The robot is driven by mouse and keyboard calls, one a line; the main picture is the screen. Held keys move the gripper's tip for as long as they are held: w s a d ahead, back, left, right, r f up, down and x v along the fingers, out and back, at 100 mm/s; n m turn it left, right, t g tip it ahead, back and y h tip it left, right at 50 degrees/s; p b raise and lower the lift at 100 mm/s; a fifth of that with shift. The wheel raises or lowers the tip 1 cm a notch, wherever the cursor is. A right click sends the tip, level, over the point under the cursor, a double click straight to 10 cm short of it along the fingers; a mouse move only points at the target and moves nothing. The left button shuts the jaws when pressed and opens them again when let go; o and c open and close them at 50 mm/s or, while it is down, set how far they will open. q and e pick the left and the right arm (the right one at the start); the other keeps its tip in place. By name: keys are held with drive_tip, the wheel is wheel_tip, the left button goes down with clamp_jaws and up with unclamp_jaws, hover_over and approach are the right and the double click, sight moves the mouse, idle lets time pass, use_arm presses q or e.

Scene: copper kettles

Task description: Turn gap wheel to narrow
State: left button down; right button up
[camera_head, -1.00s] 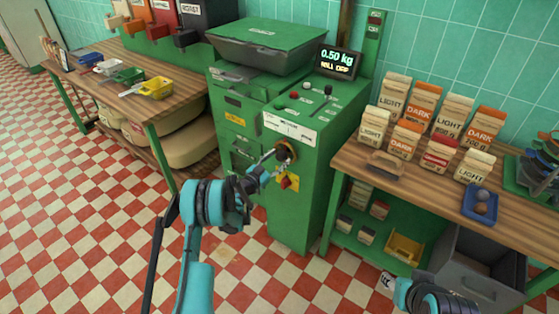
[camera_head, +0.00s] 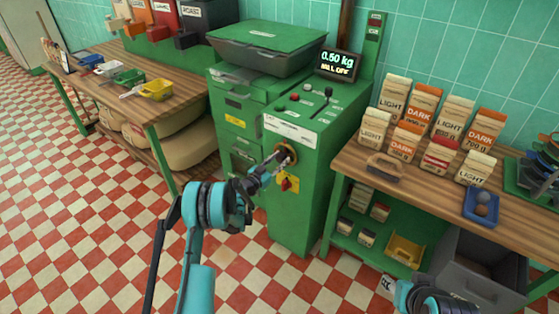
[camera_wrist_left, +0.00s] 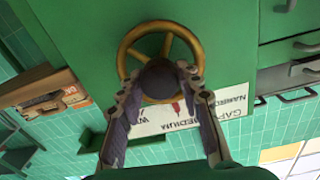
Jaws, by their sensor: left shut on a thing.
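The gap wheel (camera_wrist_left: 129,49) is a brass ring with a dark round hub (camera_wrist_left: 158,80) on the green mill. In the head view the wheel (camera_head: 287,149) is partly hidden by my left gripper (camera_head: 280,158). In the wrist view my left gripper (camera_wrist_left: 160,82) has a fingertip on each side of the hub and is shut on the wheel there. A white gap scale (camera_wrist_left: 215,115) reads upside down beside the wheel. A small red pointer (camera_wrist_left: 177,106) shows near MEDIUM; its exact setting is unclear. My right gripper is not clearly visible; only its arm shows at bottom right.
A red-and-yellow switch (camera_head: 288,184) sits just below the wheel. The mill's display (camera_head: 338,64) reads 0.50 kg, MILL OFF. A wooden bench (camera_head: 345,158) with coffee bags stands right, another table (camera_head: 130,100) left. The checkered floor in front is clear.

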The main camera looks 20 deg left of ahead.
use_arm(q)
drive_tip(key=n, duration=0.3)
drive_tip(key=shift+n, duration=2.1)
drive_tip(key=c, duration=1)
unclamp_jaws()
drive_tip(key=v, duration=1.2)
drive_tip(key=shift+f, duration=0.2)
